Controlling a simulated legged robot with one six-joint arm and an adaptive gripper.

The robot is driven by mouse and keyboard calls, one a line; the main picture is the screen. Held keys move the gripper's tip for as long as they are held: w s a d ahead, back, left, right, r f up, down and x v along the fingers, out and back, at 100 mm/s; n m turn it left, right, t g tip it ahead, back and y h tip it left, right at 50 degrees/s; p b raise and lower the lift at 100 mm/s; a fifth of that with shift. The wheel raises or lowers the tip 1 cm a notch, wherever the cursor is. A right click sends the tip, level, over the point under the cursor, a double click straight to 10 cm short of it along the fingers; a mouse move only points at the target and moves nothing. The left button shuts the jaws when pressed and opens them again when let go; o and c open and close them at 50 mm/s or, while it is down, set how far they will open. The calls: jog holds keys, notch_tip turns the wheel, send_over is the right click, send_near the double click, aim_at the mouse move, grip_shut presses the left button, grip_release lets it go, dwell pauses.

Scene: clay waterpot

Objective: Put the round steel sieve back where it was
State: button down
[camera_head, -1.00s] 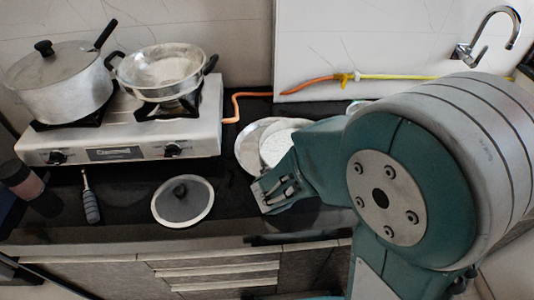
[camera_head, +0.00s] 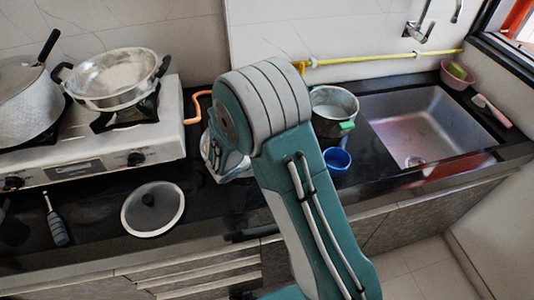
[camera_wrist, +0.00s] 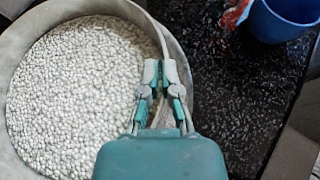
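My gripper (camera_wrist: 161,72) shows in the wrist view at the right rim of a round pale metal vessel (camera_wrist: 12,118) filled with small white grains. Its two fingers stand close together with the rim between them. I cannot tell whether they press on it, or whether this vessel is the sieve. In the head view my arm hides most of this spot; only a bit of pale plate edge shows. A shiny round shallow steel piece (camera_head: 112,74), possibly the sieve, sits in the black-handled pan on the stove. Its mesh cannot be made out.
A lidded pot (camera_head: 28,105) stands on the left of the stove (camera_head: 98,165). A glass lid (camera_head: 153,209) and a grey-handled tool (camera_head: 55,222) lie in front. A metal pot (camera_head: 333,102), blue cup (camera_head: 337,160) and sink (camera_head: 425,125) are to the right.

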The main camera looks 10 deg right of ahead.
notch_tip(320, 180, down, 3)
jog(key=shift+w+a+r, duration=0.1)
jog(key=shift+a+r, duration=0.05)
jog(key=shift+a+f, duration=0.15)
jog(key=shift+f, duration=0.1)
jog(key=c, duration=1.2)
grip_release()
jog(key=shift+c, duration=0.2)
jog(key=o, duration=0.4)
jog(key=shift+o, duration=0.2)
